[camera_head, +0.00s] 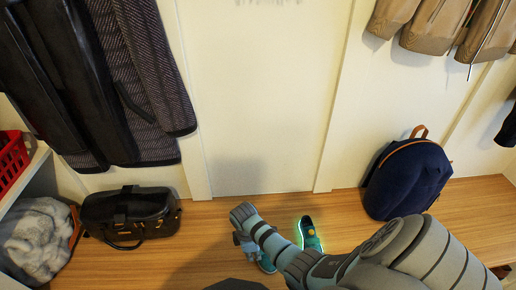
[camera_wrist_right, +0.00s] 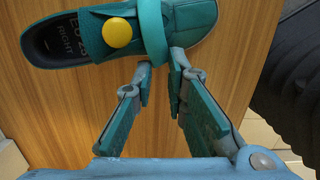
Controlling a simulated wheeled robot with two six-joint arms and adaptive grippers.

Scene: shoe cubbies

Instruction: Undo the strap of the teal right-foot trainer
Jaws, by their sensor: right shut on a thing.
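The teal right-foot trainer (camera_wrist_right: 190,18) lies across the top of the wrist view, its insole marked RIGHT. A round yellow button (camera_wrist_right: 117,32) sits beside its opening. The teal strap (camera_wrist_right: 152,30) crosses the shoe, and its lower end is between the fingertips of my right gripper (camera_wrist_right: 162,66), which is shut on it. My left gripper is out of view.
The shoes are on a wooden bench (camera_head: 180,240). A black bag (camera_head: 130,212) and a grey fleece (camera_head: 38,240) are at the left. A navy backpack (camera_head: 408,180) stands at the right. Coats (camera_head: 140,75) hang at upper left. Bare bench lies between bag and gripper.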

